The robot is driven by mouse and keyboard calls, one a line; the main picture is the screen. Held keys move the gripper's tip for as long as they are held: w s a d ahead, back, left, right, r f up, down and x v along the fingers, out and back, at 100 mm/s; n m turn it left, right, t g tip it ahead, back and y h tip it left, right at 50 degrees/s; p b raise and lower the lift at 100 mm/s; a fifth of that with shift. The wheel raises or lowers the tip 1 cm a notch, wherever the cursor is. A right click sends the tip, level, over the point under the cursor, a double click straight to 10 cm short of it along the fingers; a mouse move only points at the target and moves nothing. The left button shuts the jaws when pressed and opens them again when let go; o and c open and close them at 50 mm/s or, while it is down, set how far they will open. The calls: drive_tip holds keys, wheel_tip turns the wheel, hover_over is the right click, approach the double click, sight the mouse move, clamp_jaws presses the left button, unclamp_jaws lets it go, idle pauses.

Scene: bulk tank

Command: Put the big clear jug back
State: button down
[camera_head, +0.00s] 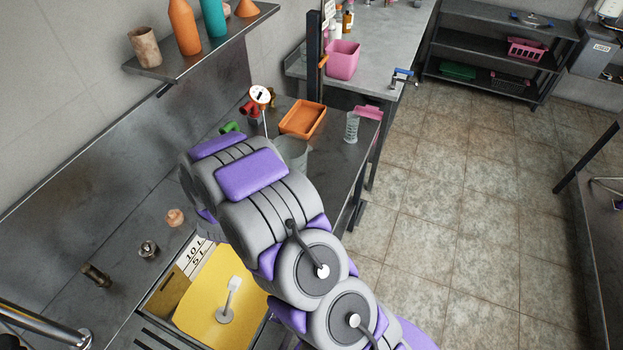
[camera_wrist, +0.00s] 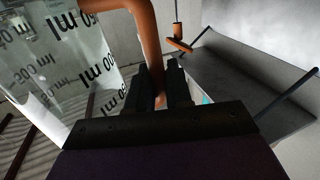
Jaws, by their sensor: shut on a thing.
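The big clear jug (camera_wrist: 60,65) fills the left of the wrist view, with dark ml markings on its wall. Its orange handle (camera_wrist: 149,45) runs down between the two jaws of my gripper (camera_wrist: 160,95), which is shut on it. In the head view the jug (camera_head: 292,152) shows only in part beyond my arm, over the dark counter. My arm hides the gripper and the handle there. I cannot tell whether the jug's base touches the counter.
An orange tray (camera_head: 302,120) and a clear measuring cylinder (camera_head: 352,127) stand close to the jug. A round white-faced gauge (camera_head: 261,95) rises behind. A wall shelf (camera_head: 205,55) holds several vessels. Tiled floor (camera_head: 440,200) is clear at right.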

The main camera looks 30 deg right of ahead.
sight(281, 153)
drive_tip(key=s+d+m+g+h+p, duration=0.1)
drive_tip(key=s, duration=0.3)
drive_tip(key=s+d+m+g+h+p, duration=0.1)
drive_tip(key=s+g+h, duration=0.1)
drive_tip(key=s, duration=0.2)
drive_tip(key=s+d+m+g+h+p, duration=0.1)
drive_tip(key=s+d+m, duration=0.1)
drive_tip(key=s, duration=0.2)
drive_tip(key=shift+s+f+g+h, duration=0.3)
drive_tip(key=shift+s+f+g, duration=0.05)
drive_tip(key=shift+s+g, duration=0.05)
drive_tip(key=w+d, duration=0.1)
drive_tip(key=w, duration=0.3)
drive_tip(key=w+d+f, duration=0.1)
drive_tip(key=w+d, duration=0.1)
drive_tip(key=w, duration=0.3)
drive_tip(key=w+d+b, duration=0.1)
drive_tip(key=w+d, duration=0.1)
drive_tip(key=w, duration=0.3)
drive_tip(key=shift+f, duration=0.3)
drive_tip(key=shift+w+d+f+b, duration=0.15)
drive_tip(key=shift+f+b, duration=0.25)
drive_tip(key=shift+f, duration=1.4)
drive_tip(key=shift+r, duration=0.1)
drive_tip(key=c, duration=1)
unclamp_jaws()
drive_tip(key=shift+c, duration=0.2)
